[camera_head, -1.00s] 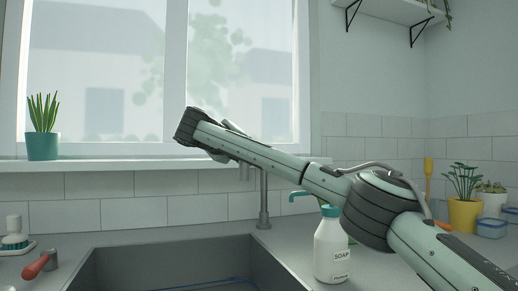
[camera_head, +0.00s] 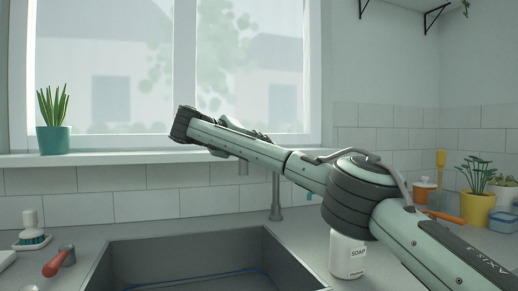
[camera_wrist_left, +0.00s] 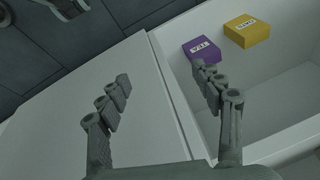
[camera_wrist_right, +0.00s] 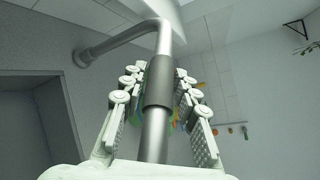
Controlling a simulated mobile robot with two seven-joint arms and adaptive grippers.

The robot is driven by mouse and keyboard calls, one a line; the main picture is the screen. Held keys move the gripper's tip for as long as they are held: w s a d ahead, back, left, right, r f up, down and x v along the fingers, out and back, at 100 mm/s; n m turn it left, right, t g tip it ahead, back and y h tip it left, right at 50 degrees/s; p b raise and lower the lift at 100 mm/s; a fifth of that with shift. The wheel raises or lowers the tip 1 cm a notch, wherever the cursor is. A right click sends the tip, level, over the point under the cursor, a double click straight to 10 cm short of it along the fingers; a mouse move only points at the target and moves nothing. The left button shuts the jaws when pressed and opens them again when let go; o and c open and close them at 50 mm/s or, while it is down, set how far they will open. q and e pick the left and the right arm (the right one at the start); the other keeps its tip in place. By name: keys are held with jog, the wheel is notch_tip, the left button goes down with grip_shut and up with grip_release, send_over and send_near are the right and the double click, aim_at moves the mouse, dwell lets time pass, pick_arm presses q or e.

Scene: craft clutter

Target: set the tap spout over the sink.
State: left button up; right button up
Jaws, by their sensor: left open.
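The tap's grey post (camera_head: 277,195) stands on the counter behind the dark sink (camera_head: 170,245). My left gripper (camera_wrist_left: 162,85) is open and empty, outside the head view.
A soap bottle (camera_head: 347,257) stands right of the sink, below my right arm. A red-handled thing (camera_head: 58,262) and a brush (camera_head: 31,232) are at left. Purple (camera_wrist_left: 203,48) and yellow (camera_wrist_left: 247,30) boxes lie in a white container beyond my left gripper.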

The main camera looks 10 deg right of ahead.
jog(key=shift+o, duration=1)
jog(key=v, duration=1.2)
